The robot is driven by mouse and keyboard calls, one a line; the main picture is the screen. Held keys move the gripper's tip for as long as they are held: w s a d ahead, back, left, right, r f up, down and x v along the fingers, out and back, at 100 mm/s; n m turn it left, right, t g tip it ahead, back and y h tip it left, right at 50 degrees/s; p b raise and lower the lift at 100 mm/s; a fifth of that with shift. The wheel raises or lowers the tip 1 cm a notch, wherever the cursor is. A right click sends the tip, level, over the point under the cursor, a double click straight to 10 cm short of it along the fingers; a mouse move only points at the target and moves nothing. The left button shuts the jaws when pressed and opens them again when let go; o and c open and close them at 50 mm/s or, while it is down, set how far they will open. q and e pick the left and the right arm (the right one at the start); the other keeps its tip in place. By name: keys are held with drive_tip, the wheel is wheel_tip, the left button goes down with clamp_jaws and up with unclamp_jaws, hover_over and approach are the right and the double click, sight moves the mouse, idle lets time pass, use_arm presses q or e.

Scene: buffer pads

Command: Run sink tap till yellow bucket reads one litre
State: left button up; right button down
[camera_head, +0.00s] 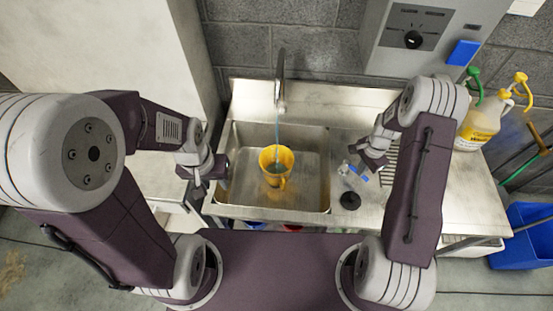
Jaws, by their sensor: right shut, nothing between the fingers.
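The yellow bucket (284,180) stands upright in the metal sink (318,158), under the tap (280,83). A thin bluish stream drops from the tap into the bucket. Its water level and any marks are too small to read. My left gripper (217,168) is at the sink's left edge, apart from the bucket; its fingers are too small and dark to tell open from shut. My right gripper (367,160) is shut and empty above the drainboard, right of the sink.
A small blue and clear item (357,177) and a round black object (350,200) are on the counter below my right gripper. Yellow jugs (478,128) stand at the far right. A grey wall dispenser (415,35) hangs above. A blue bin (525,240) is on the floor.

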drive_tip(key=w+d+f+b, duration=0.4)
drive_tip(key=d+f+b, duration=0.1)
drive_tip(key=shift+w+f, duration=0.15)
drive_tip(key=shift+w, duration=0.1)
drive_tip(key=shift+a, duration=0.1)
idle(0.3)
drive_tip(key=shift+r, duration=0.2)
idle(4.7)
